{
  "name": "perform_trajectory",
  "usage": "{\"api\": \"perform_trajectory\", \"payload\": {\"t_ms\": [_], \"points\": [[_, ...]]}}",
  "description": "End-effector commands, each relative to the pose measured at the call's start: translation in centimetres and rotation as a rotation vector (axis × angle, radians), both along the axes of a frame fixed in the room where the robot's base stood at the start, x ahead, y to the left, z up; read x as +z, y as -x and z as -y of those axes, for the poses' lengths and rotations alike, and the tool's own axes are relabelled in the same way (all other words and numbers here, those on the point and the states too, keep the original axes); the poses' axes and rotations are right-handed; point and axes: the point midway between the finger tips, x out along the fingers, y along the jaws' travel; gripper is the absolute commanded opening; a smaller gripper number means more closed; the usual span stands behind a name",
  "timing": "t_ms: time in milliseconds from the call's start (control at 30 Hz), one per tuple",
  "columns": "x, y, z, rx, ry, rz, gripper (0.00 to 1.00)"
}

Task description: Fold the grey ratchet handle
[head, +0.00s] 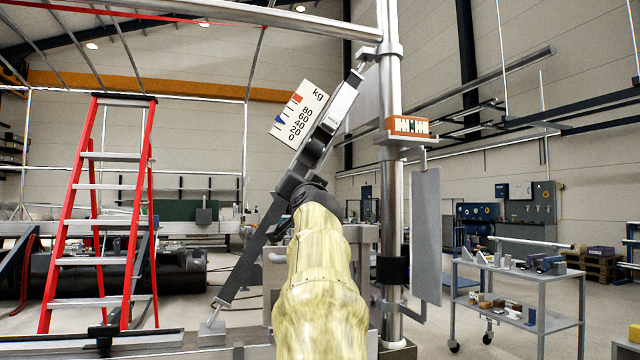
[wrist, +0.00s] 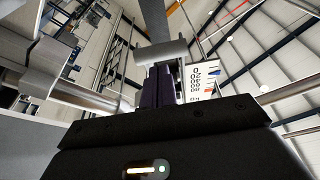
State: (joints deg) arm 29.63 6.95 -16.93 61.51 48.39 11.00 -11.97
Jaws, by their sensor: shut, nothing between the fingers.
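The ratchet handle (head: 341,106) is a light grey bar in the head view, tilted up and to the right along a slanting dark strap, beside the kg scale card (head: 303,113). In the wrist view, a grey crossbar (wrist: 160,53), which looks like part of the handle, lies just beyond my fingertips. My gripper (wrist: 158,72) is shut and empty, with its dark fingers close to this crossbar. I cannot tell whether they touch. In the head view my gripper (head: 300,188) is at the ratchet's lower end, and my arm hides part of the strap.
A red stepladder (head: 100,210) stands at the left. A grey trolley (head: 515,275) with small parts stands at the right, with open floor around it.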

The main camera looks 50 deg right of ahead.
Motion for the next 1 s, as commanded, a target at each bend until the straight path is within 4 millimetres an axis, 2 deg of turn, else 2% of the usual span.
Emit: {"api": "perform_trajectory", "payload": {"t_ms": [67,200,600,767,1000], "points": [[0.5,0.9,-0.9,0.006,0.003,0.003,0.00],[-0.7,2.1,-2.7,0.016,0.000,0.003,0.00],[-3.0,6.6,-5.6,-0.005,0.001,0.002,0.00],[-3.6,7.6,-6.5,-0.007,0.001,0.003,0.00],[-3.8,7.7,-6.9,-0.004,0.001,0.001,0.00]]}}
